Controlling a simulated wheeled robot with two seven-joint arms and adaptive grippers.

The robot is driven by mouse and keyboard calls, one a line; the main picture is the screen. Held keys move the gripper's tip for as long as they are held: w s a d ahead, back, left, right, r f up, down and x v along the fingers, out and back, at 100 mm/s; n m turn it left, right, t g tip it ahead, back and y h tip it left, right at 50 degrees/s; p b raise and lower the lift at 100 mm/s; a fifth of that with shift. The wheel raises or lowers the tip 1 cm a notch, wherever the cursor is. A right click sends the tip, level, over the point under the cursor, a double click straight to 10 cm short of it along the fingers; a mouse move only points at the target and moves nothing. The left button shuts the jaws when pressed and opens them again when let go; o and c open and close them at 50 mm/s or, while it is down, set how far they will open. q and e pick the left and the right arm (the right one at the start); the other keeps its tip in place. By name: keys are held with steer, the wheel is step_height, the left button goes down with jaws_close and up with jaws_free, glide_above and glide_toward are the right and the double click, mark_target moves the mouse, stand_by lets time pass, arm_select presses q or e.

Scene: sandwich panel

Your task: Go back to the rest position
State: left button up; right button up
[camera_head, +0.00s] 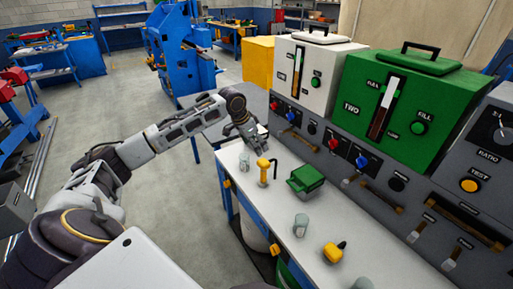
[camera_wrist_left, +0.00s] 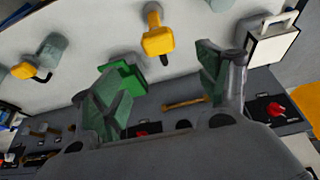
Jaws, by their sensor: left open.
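My left gripper (camera_head: 258,143) is over the far part of the white workbench (camera_head: 283,213), beyond the yellow-handled tool (camera_head: 263,172). In the left wrist view its two green-padded fingers (camera_wrist_left: 162,92) stand wide apart with nothing held between them. A yellow tool (camera_wrist_left: 157,40) shows past the fingers in that view, apart from them. My left arm reaches forward, stretched out from the left.
On the bench are a green box (camera_head: 306,179), a grey cup (camera_head: 300,225) and a yellow piece (camera_head: 335,252). The grey control panel (camera_head: 330,140), bearing a white unit (camera_head: 312,70) and a green unit (camera_head: 400,105), bounds the right side. Open floor (camera_head: 120,110) lies to the left.

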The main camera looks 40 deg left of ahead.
stand_by(0.6)
arm_select(q)
steer(key=s+d+f+m, duration=0.1)
steer(key=s+d+f, duration=0.4)
steer(key=d+f, duration=0.3)
steer(key=s+d+f+m, duration=0.1)
steer(key=s+d+f, duration=0.55)
steer(key=d, duration=0.35)
steer(key=s+d+f, duration=0.3)
steer(key=s+d, duration=0.2)
steer(key=s, duration=0.2)
steer(key=s+a+n+y, duration=0.2)
steer(key=s+a+n, duration=0.15)
steer(key=s, duration=0.65)
step_height(320, 180, down, 32)
steer(key=s+g, duration=0.2)
steer(key=s+a+f, duration=0.3)
steer(key=s+f, duration=0.7)
steer(key=s, duration=0.1)
steer(key=s+a+f+g, duration=0.1)
steer(key=s+a+f, duration=0.2)
steer(key=s+f, duration=0.7)
steer(key=shift+s+a+f, duration=0.25)
steer(key=shift+s+f, duration=0.05)
steer(key=shift+s, duration=0.35)
